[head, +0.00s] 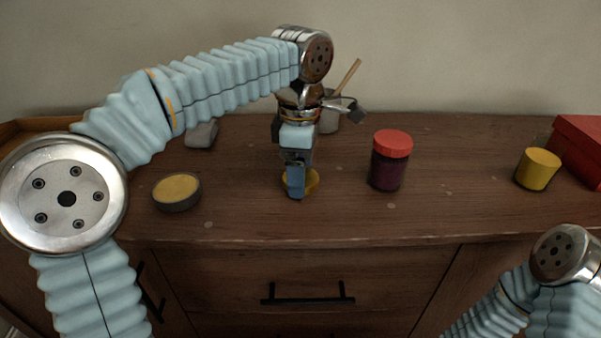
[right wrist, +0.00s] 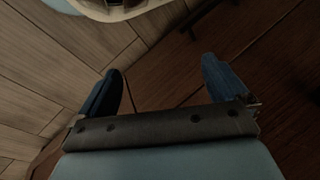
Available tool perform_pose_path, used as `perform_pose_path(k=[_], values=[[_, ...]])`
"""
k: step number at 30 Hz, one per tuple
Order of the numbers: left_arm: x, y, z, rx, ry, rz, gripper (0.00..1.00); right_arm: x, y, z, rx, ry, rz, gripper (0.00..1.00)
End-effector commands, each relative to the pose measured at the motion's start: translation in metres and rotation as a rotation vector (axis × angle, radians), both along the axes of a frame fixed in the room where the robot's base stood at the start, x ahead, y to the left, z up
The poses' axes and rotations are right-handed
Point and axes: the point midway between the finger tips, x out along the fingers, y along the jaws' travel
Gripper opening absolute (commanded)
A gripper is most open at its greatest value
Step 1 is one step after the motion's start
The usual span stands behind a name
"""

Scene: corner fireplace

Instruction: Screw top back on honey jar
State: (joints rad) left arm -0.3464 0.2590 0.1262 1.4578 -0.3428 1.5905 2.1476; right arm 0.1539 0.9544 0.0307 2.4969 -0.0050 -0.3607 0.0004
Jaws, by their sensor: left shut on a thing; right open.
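My left gripper (head: 296,186) points down at the middle of the dresser top, shut on a yellow round thing (head: 313,181). The fingers hide most of it, so I cannot tell whether it is the honey jar's top or the jar. It appears low, at or just above the wood. A jar with a red top (head: 388,162) and dark purple contents stands upright to its right. A low dark round tin with a yellow top face (head: 176,188) sits to the left. My right gripper (right wrist: 162,86) is open and empty in the right wrist view, away from these things.
The wooden dresser top (head: 450,200) has free room around the red-topped jar. A yellow cylinder (head: 537,170) and a red box (head: 582,150) stand at the right. A grey object (head: 201,135) and a container with a wooden stick (head: 329,122) are at the back.

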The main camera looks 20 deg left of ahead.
Motion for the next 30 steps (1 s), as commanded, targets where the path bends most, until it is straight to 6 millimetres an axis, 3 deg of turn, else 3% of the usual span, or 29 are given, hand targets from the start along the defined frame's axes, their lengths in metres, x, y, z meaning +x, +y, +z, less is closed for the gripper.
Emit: perform_pose_path(k=[7,15,21,30], values=[[0.001,-0.001,0.032,-0.002,-0.004,0.000,0.44,0.000,0.000,0.006,0.000,0.000,0.000,1.00],[-0.051,-0.013,0.093,-0.003,-0.004,-0.003,0.44,0.000,0.000,0.011,0.001,0.000,0.001,1.00],[-0.099,-0.024,0.111,-0.001,-0.002,-0.004,0.44,0.000,0.000,0.005,0.001,0.000,0.001,1.00],[-0.133,-0.032,0.127,0.000,-0.001,-0.001,0.44,0.000,0.000,0.005,0.000,0.001,0.001,1.00]])
